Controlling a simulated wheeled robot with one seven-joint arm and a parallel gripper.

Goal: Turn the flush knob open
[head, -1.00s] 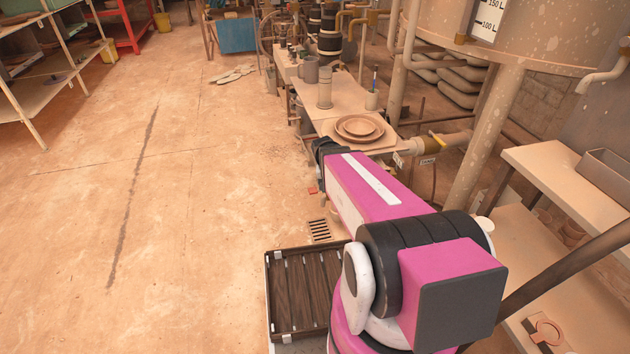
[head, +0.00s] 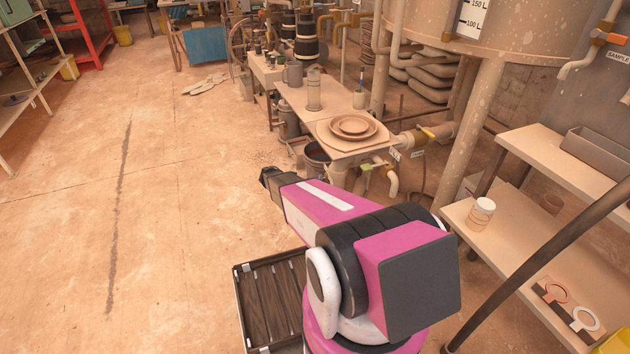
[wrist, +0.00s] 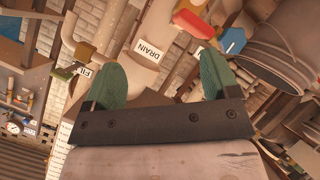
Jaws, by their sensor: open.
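My gripper shows in the wrist view (wrist: 162,82) with its two green fingers spread wide and nothing between them. In the head view its dark end (head: 272,184) is over the floor, left of and apart from the piping. No knob is legibly marked as flush. Beyond the fingers, the wrist view shows a red handle (wrist: 194,23) by a tag reading DRAIN (wrist: 147,50) and a blue knob-like part (wrist: 232,40). A green handle (wrist: 62,74) is near a tag partly reading FIL.
A bench (head: 291,95) with plates (head: 352,127) stands beyond my arm. A bucket (head: 316,157) is below it. A large tank (head: 420,30) and shelves (head: 537,150) are on the right. A slatted crate (head: 240,300) is beside me. The left floor is clear.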

